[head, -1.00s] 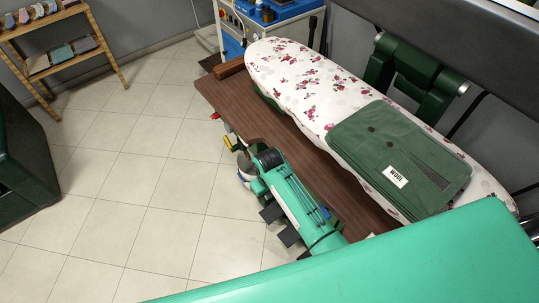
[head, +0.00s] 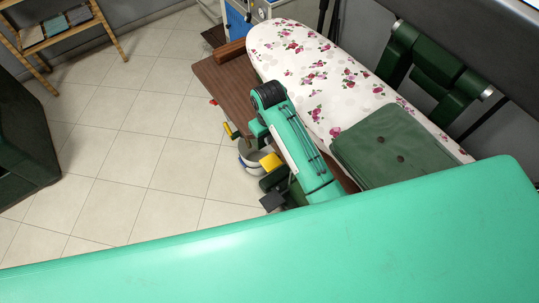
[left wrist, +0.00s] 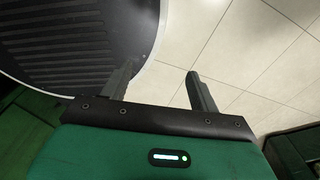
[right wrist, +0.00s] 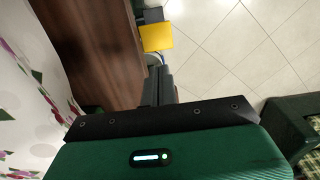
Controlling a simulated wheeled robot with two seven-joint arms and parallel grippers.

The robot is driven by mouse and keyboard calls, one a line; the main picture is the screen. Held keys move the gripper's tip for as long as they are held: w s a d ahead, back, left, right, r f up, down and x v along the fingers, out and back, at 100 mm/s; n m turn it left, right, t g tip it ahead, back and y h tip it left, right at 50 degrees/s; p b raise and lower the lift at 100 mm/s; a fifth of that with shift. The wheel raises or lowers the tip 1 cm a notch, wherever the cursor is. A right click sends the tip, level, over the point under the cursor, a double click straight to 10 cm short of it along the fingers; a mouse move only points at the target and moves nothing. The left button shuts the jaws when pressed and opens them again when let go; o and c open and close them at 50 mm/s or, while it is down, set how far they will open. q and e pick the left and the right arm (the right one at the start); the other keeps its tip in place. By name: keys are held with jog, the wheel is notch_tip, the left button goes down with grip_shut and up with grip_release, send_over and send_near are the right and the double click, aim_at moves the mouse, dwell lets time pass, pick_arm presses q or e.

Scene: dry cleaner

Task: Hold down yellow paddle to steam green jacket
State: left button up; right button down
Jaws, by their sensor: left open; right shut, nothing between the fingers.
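The green jacket (head: 385,145) lies folded on the floral ironing board (head: 300,65); its near part is hidden behind my teal body. The yellow paddle (head: 270,162) sits low beside the board's brown wooden shelf (head: 225,90). It also shows in the right wrist view (right wrist: 156,37), just beyond my fingertips, with a grey paddle (right wrist: 152,15) behind it. My right gripper (right wrist: 158,88) is shut and empty and points toward the yellow paddle; I see no contact. My left gripper (left wrist: 163,80) is open and empty, away from the jacket and paddle.
A white bucket (head: 250,157) stands on the floor near the yellow paddle. A smaller yellow part (head: 230,130) sticks out below the shelf. A wooden rack (head: 60,35) stands at the far left. The tiled floor left of the board is clear.

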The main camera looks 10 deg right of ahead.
jog(key=p, duration=0.2)
send_over(269, 162)
notch_tip(269, 162, down, 7)
notch_tip(269, 162, down, 5)
jog(key=shift+f+p, duration=0.15)
jog(key=shift+p, duration=0.25)
jog(key=shift+f, duration=0.65)
pick_arm(q)
jog(key=r, duration=0.1)
jog(key=w+r, duration=0.1)
jog(key=r, duration=0.1)
jog(key=shift+w+d+r, duration=0.1)
jog(key=shift+w+d, duration=0.1)
jog(key=shift+w, duration=0.1)
pick_arm(e)
jog(key=shift+f, duration=0.3)
